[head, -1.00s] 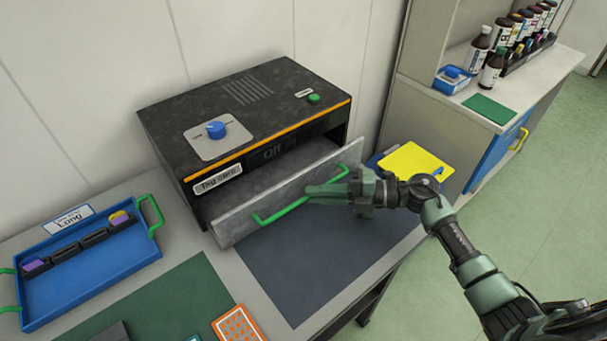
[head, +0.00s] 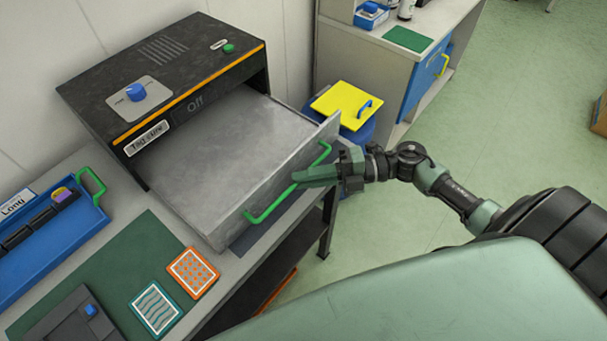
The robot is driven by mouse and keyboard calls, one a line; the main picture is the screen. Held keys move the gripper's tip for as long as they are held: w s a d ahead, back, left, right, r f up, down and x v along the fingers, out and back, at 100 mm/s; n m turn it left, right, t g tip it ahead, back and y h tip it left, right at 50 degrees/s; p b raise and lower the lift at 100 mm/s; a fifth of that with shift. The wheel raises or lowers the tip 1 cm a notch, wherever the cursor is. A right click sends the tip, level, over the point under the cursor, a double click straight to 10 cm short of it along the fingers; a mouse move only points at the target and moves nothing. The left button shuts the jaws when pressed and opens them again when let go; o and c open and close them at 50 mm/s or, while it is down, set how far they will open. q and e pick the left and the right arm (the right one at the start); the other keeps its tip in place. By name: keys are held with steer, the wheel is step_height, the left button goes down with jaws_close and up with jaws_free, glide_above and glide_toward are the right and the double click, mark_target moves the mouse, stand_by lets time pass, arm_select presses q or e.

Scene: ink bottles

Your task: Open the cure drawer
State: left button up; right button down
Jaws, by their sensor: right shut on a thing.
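The cure drawer (head: 222,160) is a grey metal drawer pulled well out of the black cure unit (head: 160,75), which bears an orange stripe, a blue knob and a green button. The part of the drawer floor that shows looks empty. Its green bar handle (head: 264,213) runs along the front panel. My right gripper (head: 310,174) is shut on the handle near its middle. The fingers partly hide the bar there. My left gripper is not in view.
A blue tray (head: 85,228) with dark holders lies at the left. A green mat with orange (head: 193,272) and teal (head: 155,308) patterned cards lies in front. A yellow-lidded blue bin (head: 342,104) stands behind the drawer's right end.

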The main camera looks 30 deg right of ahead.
steer(key=c, duration=1.5)
jaws_free()
steer(key=b+v, duration=0.2)
steer(key=v, duration=0.5)
steer(key=shift+s+d, duration=0.1)
steer(key=shift+d, duration=0.3)
steer(key=shift+d, duration=0.1)
